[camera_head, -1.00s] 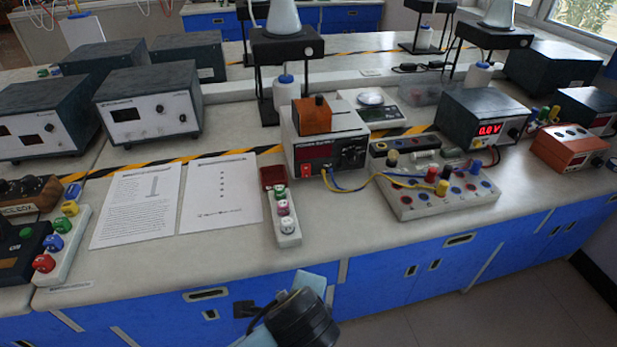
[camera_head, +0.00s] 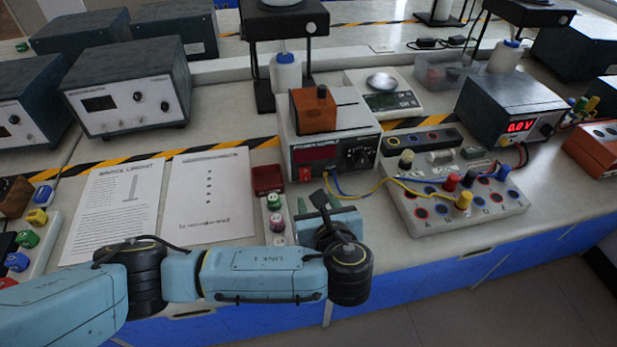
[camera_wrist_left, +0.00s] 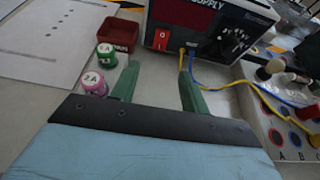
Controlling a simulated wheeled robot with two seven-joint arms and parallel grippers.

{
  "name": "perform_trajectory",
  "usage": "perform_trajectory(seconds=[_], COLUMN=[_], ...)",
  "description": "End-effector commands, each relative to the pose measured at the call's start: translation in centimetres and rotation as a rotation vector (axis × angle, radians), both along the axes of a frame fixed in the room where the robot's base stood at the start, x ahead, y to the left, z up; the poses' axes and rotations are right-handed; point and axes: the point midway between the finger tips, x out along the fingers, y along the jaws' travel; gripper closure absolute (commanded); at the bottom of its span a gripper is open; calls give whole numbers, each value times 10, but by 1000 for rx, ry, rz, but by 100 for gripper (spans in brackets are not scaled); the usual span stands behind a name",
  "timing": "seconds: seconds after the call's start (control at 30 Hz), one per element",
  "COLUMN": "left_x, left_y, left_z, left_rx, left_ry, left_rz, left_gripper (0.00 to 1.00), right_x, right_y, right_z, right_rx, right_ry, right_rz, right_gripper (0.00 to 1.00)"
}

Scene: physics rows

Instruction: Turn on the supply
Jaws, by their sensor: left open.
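In the left wrist view the supply (camera_wrist_left: 212,25) is straight ahead, with the red switch (camera_wrist_left: 162,40) marked I and O. My left gripper (camera_wrist_left: 157,80) is open and empty, its two green fingers pointing at the supply's front. The switch lies ahead of the gap between them. In the head view my left gripper (camera_head: 322,203) is just in front of the supply, partly hidden by its wrist.
Blue and yellow leads (camera_head: 352,192) run from the supply to a circuit board (camera_head: 455,215) on the right. A meter (camera_head: 512,112) reads 0.0 V. Papers (camera_head: 208,200) lie farther left.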

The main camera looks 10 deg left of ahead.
Motion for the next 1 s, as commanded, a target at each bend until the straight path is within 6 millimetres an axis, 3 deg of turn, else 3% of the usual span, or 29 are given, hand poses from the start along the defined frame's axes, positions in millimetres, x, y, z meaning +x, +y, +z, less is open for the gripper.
perform_trajectory(seconds=[0.17, 0.5, 0.93, 1.0], left_x=[36, 85, 94, 94], left_y=[13, 28, 31, 31], left_z=[-17, -38, -41, -41], left_rx=[3, 0, -2, -2], left_ry=[-2, 0, 0, 0], left_rz=[6, 2, 1, 1], left_gripper=[55, 55, 55, 62], right_x=[-21, 6, 8, 5], right_y=[-11, -29, -37, -37], right_z=[-13, -25, -25, -25], right_rx=[-16, -38, -48, -48], right_ry=[35, -7, -9, -5], right_rz=[6, 17, 20, 20], right_gripper=[100, 100, 100, 100])
